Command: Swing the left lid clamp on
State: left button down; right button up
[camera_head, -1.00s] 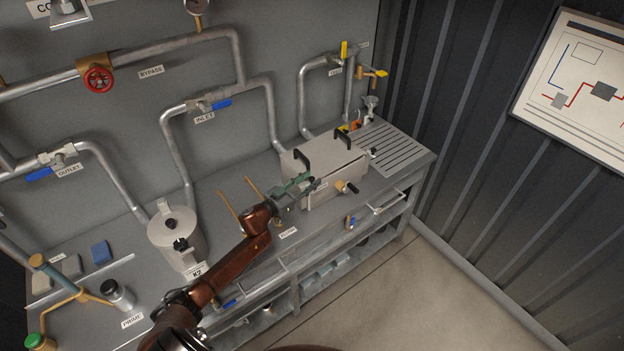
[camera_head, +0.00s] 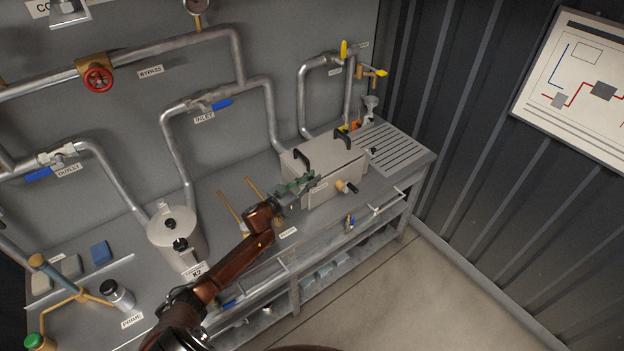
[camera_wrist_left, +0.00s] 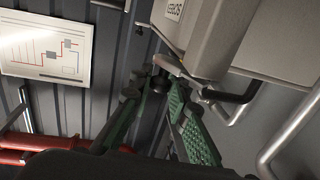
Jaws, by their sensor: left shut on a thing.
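The grey lidded box (camera_head: 338,178) stands on the bench, its lid carrying two black handles. My left gripper (camera_head: 312,180), with green fingers, is at the near left of the box. In the left wrist view its fingertips (camera_wrist_left: 160,88) are shut around the black knob (camera_wrist_left: 160,80) of the left lid clamp. The clamp's grey arm (camera_wrist_left: 172,64) shows beside the box edge. In the head view the fingers hide most of this clamp. The right lid clamp's dark knob (camera_head: 372,151) shows at the box's right end. My right gripper is not in view.
A grey pot (camera_head: 176,236) stands further left. A slotted drain area (camera_head: 395,147) lies to the right.

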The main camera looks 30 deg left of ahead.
pick_arm(q)
jog(key=shift+n+y, duration=0.3)
jog(key=y, duration=0.1)
jog(key=n+y+p, duration=0.1)
jog(key=shift+w+a+n+t+y, duration=0.1)
jog(key=shift+w+n+t+y, duration=0.15)
jog(key=shift+n+t+y, duration=0.05)
jog(key=shift+w+a+n+y, duration=0.1)
jog(key=shift+n+y, duration=0.25)
jog(key=shift+y, duration=0.2)
jog(key=shift+w+a+n+y, duration=0.1)
jog(key=shift+n+y, duration=0.25)
jog(key=shift+y, duration=0.2)
jog(key=shift+w+a+f+n+y+b, duration=0.1)
jog(key=shift+n+y+b, duration=0.2)
jog(key=shift+y, duration=0.25)
jog(key=shift+a+f+n+y+b, duration=0.1)
jog(key=shift+n+y+b, duration=0.2)
jog(key=shift+y, duration=0.25)
jog(key=y+b, duration=0.1)
jog(key=n+y+b, duration=0.1)
jog(key=shift+w+a+f+n+g+b, duration=0.1)
jog(key=shift+w+a+n+g+b, duration=0.1)
jog(key=shift+n+g+b, duration=0.15)
jog(key=shift+a+r+n+g+y+b, duration=0.25)
jog(key=shift+n+g+y+b, duration=0.15)
jog(key=shift+y+b, duration=0.5)
jog(key=c, duration=1.8)
grip_release()
jog(key=shift+c, duration=0.2)
